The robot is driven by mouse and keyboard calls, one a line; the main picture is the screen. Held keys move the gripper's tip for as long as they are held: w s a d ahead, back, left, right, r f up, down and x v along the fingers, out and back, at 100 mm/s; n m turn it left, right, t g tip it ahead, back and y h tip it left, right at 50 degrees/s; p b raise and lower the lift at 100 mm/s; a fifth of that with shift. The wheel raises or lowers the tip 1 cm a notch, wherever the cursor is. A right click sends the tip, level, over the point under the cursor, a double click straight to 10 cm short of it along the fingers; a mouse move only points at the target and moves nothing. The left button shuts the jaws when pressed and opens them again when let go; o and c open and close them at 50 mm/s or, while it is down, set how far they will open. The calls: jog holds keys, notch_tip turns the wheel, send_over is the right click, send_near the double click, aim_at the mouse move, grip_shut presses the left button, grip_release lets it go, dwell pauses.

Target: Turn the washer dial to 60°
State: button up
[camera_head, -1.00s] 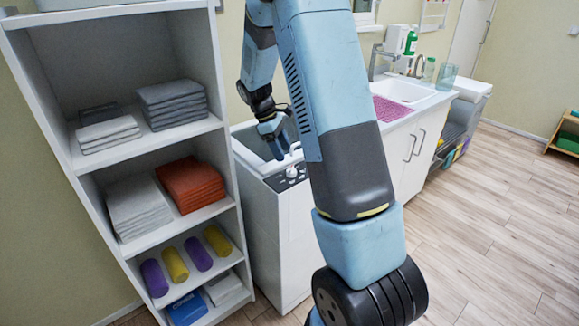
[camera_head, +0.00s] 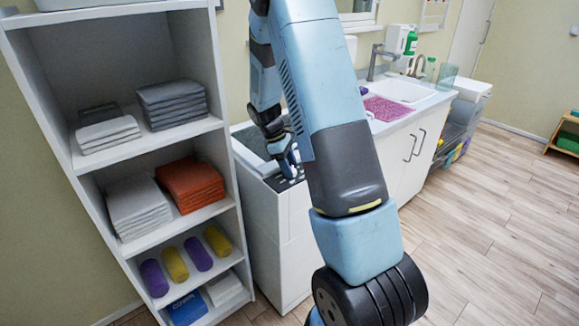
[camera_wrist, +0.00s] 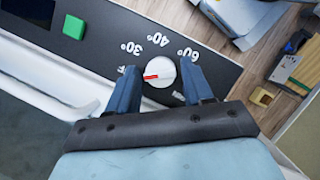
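The white washer (camera_head: 272,215) stands beside the shelf in the head view. Its dial (camera_wrist: 162,68) is a round white knob with a red pointer, on a black panel (camera_wrist: 90,45) in the wrist view. The pointer aims left, toward a mostly covered label ending in F. My gripper (camera_wrist: 161,78) is open, one blue finger on each side of the dial, with narrow gaps visible. It also shows at the washer's top (camera_head: 288,166) in the head view, hiding the dial there.
A green square button (camera_wrist: 74,27) and a dark display sit left on the panel. The shelf (camera_head: 228,130) with folded towels stands close to the washer's left. A sink counter (camera_head: 405,110) is to the right. Open floor (camera_head: 490,230) lies at right.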

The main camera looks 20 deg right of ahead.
jog(key=c, duration=0.8)
jog(key=shift+o, duration=0.2)
